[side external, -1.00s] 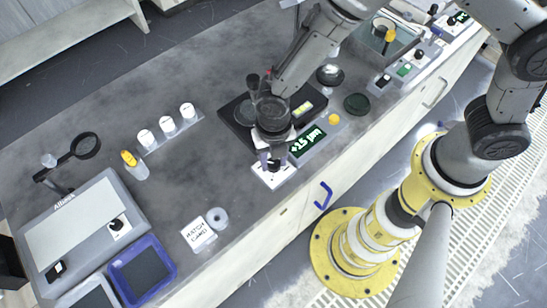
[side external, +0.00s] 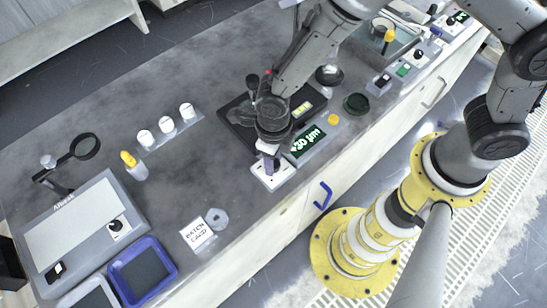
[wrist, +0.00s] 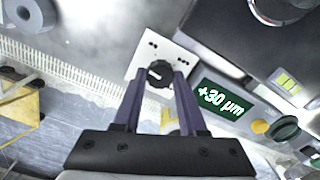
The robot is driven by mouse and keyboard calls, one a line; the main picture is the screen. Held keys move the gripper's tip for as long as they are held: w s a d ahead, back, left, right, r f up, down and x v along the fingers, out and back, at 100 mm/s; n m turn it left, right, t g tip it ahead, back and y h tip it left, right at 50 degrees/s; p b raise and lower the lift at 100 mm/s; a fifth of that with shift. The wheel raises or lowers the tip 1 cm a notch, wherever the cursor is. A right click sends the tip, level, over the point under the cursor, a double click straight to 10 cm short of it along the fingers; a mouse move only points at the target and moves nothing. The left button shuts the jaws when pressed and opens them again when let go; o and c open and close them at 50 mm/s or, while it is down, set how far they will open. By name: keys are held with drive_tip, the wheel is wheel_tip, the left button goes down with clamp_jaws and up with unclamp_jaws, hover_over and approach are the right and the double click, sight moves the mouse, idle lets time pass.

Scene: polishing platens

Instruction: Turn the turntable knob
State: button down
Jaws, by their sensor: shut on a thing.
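The black turntable knob (wrist: 157,70) sits on a white plate (wrist: 172,52) with small dark holes, and a pale mark shows on the knob's top. My gripper (wrist: 159,79) is shut on the knob, with one purple-grey finger on each side of it. In the side external view my gripper (side external: 270,160) points down over the white plate (side external: 268,181), and the knob is mostly hidden there. A green display (side external: 307,140) beside the plate reads +30 µm; the display also shows in the wrist view (wrist: 223,98).
A dark platen machine (side external: 238,122) stands just behind the knob plate. A yellow button (side external: 334,119) is right of the display. A match card (side external: 198,234) and a grey roll (side external: 217,218) lie to the left. The counter's front edge is close.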

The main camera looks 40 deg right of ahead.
drive_tip(key=shift+r+n, duration=0.1)
drive_tip(key=shift+n, duration=0.3)
drive_tip(key=shift+c, duration=2.3)
unclamp_jaws()
wheel_tip(320, 180, up, 14)
